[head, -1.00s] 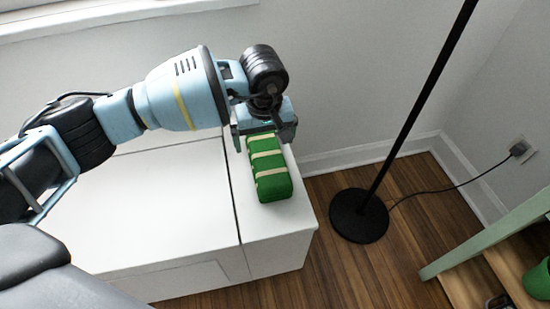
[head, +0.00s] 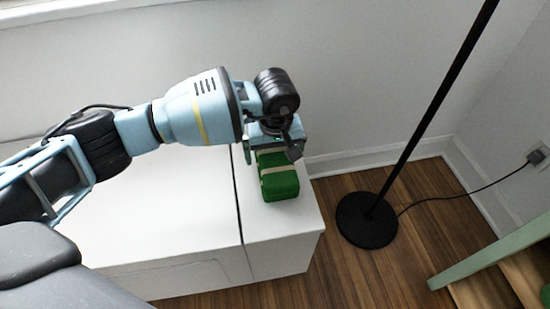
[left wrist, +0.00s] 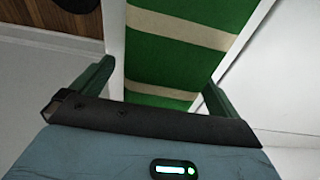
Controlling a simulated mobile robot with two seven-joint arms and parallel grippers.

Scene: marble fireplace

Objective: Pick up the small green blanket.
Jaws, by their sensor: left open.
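The small green blanket (head: 279,182), a folded block with cream stripes, lies on the right end of a white cabinet top (head: 170,215). My left gripper (head: 273,160) is above the far part of the blanket, and its wrist hides that part. In the left wrist view the blanket (left wrist: 185,70) runs between the two open fingers (left wrist: 155,85), one on each side of it. I cannot tell whether the fingers touch it. My right gripper is not in view.
A black floor lamp (head: 367,219) stands on the wooden floor right of the cabinet, its cord running to a wall outlet (head: 537,157). A pale green wooden piece (head: 490,250) is at the lower right. The wall is close behind the cabinet.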

